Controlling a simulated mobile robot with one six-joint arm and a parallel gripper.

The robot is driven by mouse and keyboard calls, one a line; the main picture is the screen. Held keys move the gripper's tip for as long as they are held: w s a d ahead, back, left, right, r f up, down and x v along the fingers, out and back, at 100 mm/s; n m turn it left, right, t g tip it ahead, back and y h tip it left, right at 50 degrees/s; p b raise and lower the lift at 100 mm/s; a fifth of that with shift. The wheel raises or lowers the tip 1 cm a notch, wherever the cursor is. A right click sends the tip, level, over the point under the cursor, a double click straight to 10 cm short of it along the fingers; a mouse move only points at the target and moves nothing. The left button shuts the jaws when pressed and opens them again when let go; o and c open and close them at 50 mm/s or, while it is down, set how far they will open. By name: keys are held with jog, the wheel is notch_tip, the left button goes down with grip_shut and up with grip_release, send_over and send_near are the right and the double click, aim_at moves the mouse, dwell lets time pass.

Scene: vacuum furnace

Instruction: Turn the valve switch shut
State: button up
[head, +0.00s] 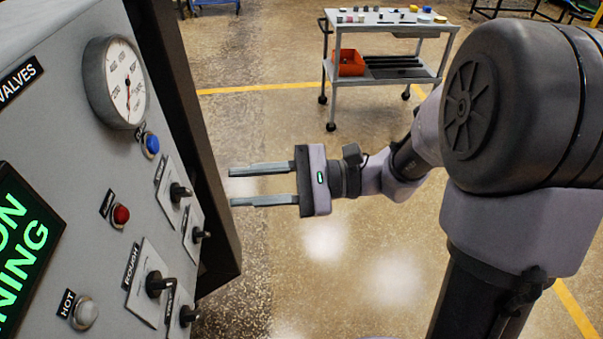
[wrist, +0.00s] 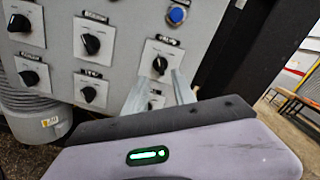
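Several black rotary valve switches on square pale plates sit on the grey control panel (head: 60,125). In the head view, one is the switch labelled ROUGH (head: 158,284), another is an upper switch (head: 180,192). The wrist view shows a switch near my fingertips (wrist: 160,65) and another partly hidden behind them (wrist: 152,105). Which switch the task means cannot be told. My gripper (head: 231,187) is open and empty, its two fingers parallel and pointing at the panel. In the head view the fingertips are right of the switches, apparently apart from them.
A round gauge (head: 127,82), blue button (head: 150,143), red button (head: 121,214) and whitish button (head: 85,313) project from the panel. A dark frame edge (head: 222,250) borders it. A cart (head: 385,75) with an orange bin (head: 348,62) stands behind. Floor between is clear.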

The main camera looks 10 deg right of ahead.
jog(key=d+p, duration=0.1)
jog(key=d, duration=0.8)
jog(key=shift+s+d+p, duration=0.3)
jog(key=shift+s+p, duration=0.1)
jog(key=s+a+f+n+g+h, duration=0.2)
jog(key=s+n+h, duration=0.1)
jog(key=s+h, duration=0.25)
jog(key=s+a+f+n+g+h, duration=0.1)
jog(key=s+a+f+n+h, duration=0.15)
jog(key=s+h, duration=0.3)
jog(key=d+r+n+t+h, duration=0.3)
jog(key=d+t+h, duration=0.2)
jog(key=d+t, duration=0.1)
jog(key=shift+w+t, duration=0.45)
jog(key=shift+t, duration=0.15)
